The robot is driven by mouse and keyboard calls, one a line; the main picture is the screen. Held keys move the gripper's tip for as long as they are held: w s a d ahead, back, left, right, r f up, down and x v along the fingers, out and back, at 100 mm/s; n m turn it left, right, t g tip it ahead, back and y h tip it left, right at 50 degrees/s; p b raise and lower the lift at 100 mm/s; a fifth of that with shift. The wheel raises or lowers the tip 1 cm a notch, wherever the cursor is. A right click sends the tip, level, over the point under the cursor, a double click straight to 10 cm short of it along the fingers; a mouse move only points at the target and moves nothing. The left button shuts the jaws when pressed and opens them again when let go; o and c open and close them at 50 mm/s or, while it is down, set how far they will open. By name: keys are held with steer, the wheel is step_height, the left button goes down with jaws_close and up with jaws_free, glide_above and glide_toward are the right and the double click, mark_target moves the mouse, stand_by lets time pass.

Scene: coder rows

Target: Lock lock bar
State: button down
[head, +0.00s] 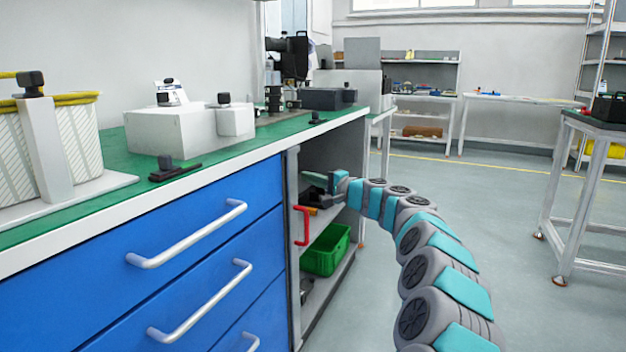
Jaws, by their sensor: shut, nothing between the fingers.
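A grey upright bar (292,250) stands at the right end of the blue drawer front, and it looks like the lock bar. A red handle (302,226) is at the bar's right side. My gripper (313,191) is shut and empty, just above and right of the red handle, in front of the open shelf bay. Whether it touches the bar or handle I cannot tell. My arm reaches in from the lower right. The blue drawers (170,290) look closed.
A green bin (327,250) sits on a lower shelf behind the red handle. The green worktop (110,190) above carries white blocks and fixtures, with its edge close above my gripper. A metal-framed table (594,130) stands at right. The floor (500,220) between is clear.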

mark_target(294, 183)
steer(key=shift+s+a+f, duration=0.1)
steer(key=shift+s+a, duration=0.15)
steer(key=shift+s, duration=0.35)
steer(key=shift+s+a, duration=0.2)
steer(key=shift+s, duration=0.4)
steer(key=s+b, duration=0.1)
steer(key=s+a+b, duration=0.1)
steer(key=s+b, duration=0.1)
steer(key=shift+a+f, duration=0.1)
steer(key=shift+f, duration=0.05)
steer(key=shift+s+r, duration=0.2)
